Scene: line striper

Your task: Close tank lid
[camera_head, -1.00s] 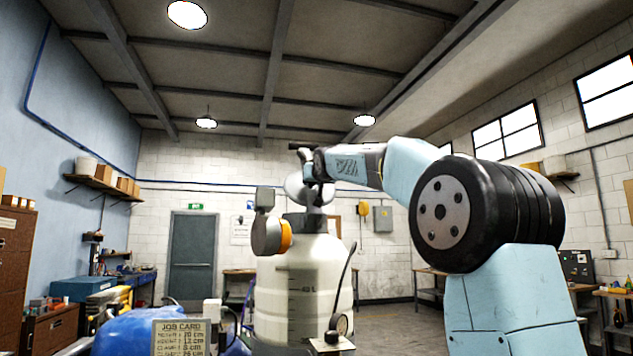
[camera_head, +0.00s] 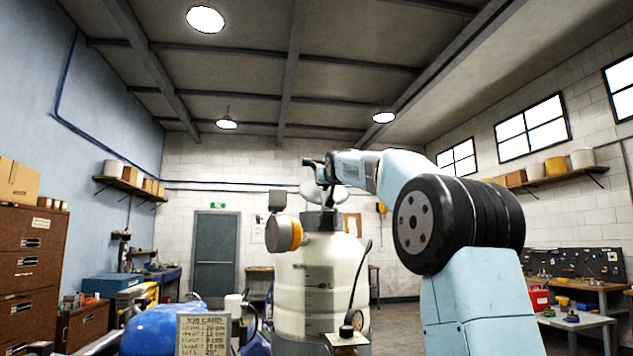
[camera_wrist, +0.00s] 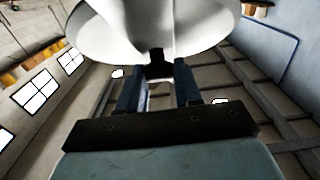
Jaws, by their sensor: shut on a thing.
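The white translucent tank (camera_head: 310,275) stands in the middle of the head view, with a dark neck (camera_head: 318,220) on top. The pale round lid (camera_head: 342,194) shows just above the neck, partly hidden by my gripper (camera_head: 326,183). It looks tilted and apart from the neck, though the contact side is hidden. In the wrist view the lid (camera_wrist: 95,38) fills the top as a white disc. There, my gripper (camera_wrist: 160,80) has its two fingers on either side of a dark grip piece (camera_wrist: 157,62) under the disc, and is shut on it.
An orange and grey round part (camera_head: 284,234) sits at the tank's upper left. A thin black lever (camera_head: 359,280) rises at its right. A job card (camera_head: 203,333) and a blue rounded body (camera_head: 150,329) are in front at left. Benches line the walls.

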